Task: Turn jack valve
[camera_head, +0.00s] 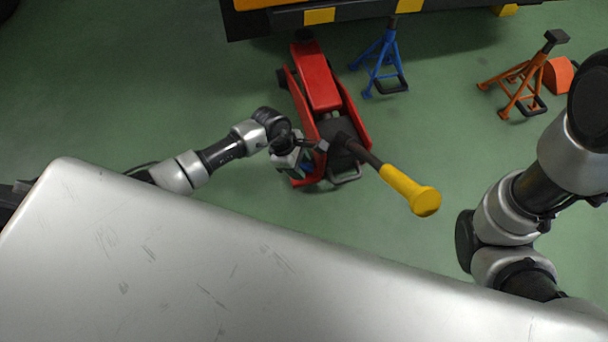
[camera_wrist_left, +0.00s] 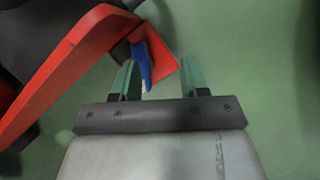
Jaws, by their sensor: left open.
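The red floor jack (camera_head: 320,85) stands on the green floor with its yellow-gripped handle (camera_head: 405,188) pointing to the lower right. My left gripper (camera_head: 303,160) is at the near left side of the jack. In the left wrist view, my left gripper (camera_wrist_left: 160,78) is open, its two green fingers apart. A blue lever-like piece, which looks like the jack valve (camera_wrist_left: 143,62), stands out from the red jack frame (camera_wrist_left: 70,65). It lies between the fingers, closer to the left one; I cannot tell whether they touch. My right gripper is not in view.
A blue jack stand (camera_head: 385,65) is right of the jack. An orange stand (camera_head: 520,80) and an orange wedge-like block (camera_head: 558,75) are farther right. A dark vehicle edge with yellow patches (camera_head: 320,16) is at the top. Green floor is clear left of the jack.

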